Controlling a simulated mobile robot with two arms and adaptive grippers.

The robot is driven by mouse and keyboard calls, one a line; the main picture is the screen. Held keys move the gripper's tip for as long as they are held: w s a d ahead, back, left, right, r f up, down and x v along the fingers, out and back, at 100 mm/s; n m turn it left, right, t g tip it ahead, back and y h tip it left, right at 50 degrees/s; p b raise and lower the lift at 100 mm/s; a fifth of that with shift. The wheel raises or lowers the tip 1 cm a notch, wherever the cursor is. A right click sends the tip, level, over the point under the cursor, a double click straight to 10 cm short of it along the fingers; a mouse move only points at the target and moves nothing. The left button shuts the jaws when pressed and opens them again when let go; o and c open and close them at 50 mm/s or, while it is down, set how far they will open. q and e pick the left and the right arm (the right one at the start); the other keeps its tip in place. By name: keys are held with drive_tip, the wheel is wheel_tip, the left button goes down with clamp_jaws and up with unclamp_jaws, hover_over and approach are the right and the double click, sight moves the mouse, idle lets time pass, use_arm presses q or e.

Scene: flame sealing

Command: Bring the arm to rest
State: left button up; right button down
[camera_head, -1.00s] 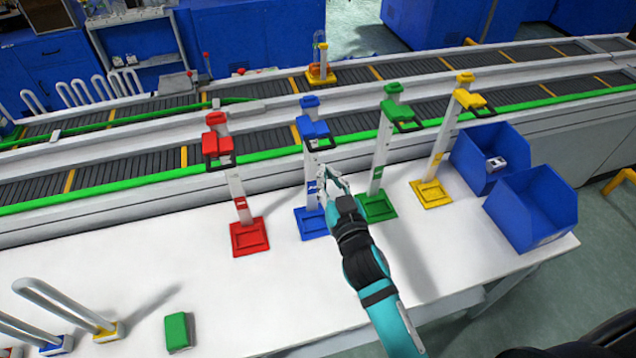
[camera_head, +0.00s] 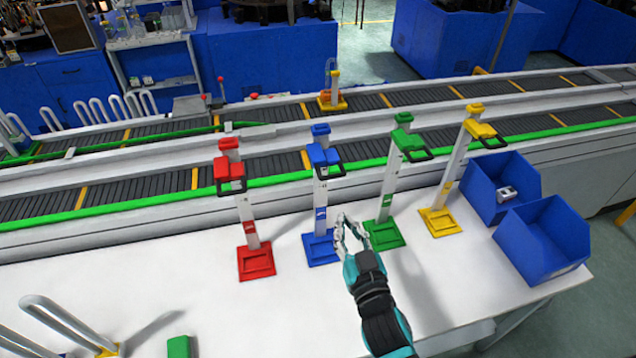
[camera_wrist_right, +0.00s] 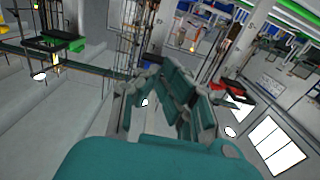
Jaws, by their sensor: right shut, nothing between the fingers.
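My right arm (camera_head: 375,300), teal and black, reaches in from the lower right of the head view over the white table (camera_head: 210,310). Its gripper (camera_head: 350,222) is shut and empty. In the picture it lies between the bases of the blue stand (camera_head: 322,200) and the green stand (camera_head: 388,195), a little nearer the front. The gap to the stands is hard to judge. In the right wrist view the gripper fingers (camera_wrist_right: 165,95) show with nothing held between them. My left gripper is not in view.
A red stand (camera_head: 247,210) and a yellow stand (camera_head: 453,180) flank the others. Two blue bins (camera_head: 545,240) sit at the table's right, one holding a small grey part (camera_head: 507,194). A green block (camera_head: 179,347) lies front left. A conveyor (camera_head: 110,190) runs behind.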

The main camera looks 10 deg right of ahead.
drive_tip(key=s+d+f+g+h, duration=0.2)
drive_tip(key=s+d+f+g, duration=0.4)
drive_tip(key=s+f+g, duration=0.25)
drive_tip(key=s+f+n+g+y, duration=0.25)
drive_tip(key=s+g, duration=0.35)
drive_tip(key=s, duration=0.7)
wheel_tip(320, 180, down, 37)
drive_tip(key=s+g+b, duration=0.1)
drive_tip(key=s+b, duration=0.2)
drive_tip(key=b, duration=0.5)
drive_tip(key=s+d+f+b, duration=0.1)
drive_tip(key=s+f+b, duration=0.1)
drive_tip(key=s+f, duration=0.5)
drive_tip(key=s+d+f+g+h+b, duration=0.1)
drive_tip(key=s+f+b, duration=0.2)
drive_tip(key=s+f, duration=0.5)
wheel_tip(320, 180, down, 5)
drive_tip(key=shift+s+d+r+b, duration=0.15)
drive_tip(key=shift+s+d+b, duration=0.05)
drive_tip(key=shift+b, duration=0.15)
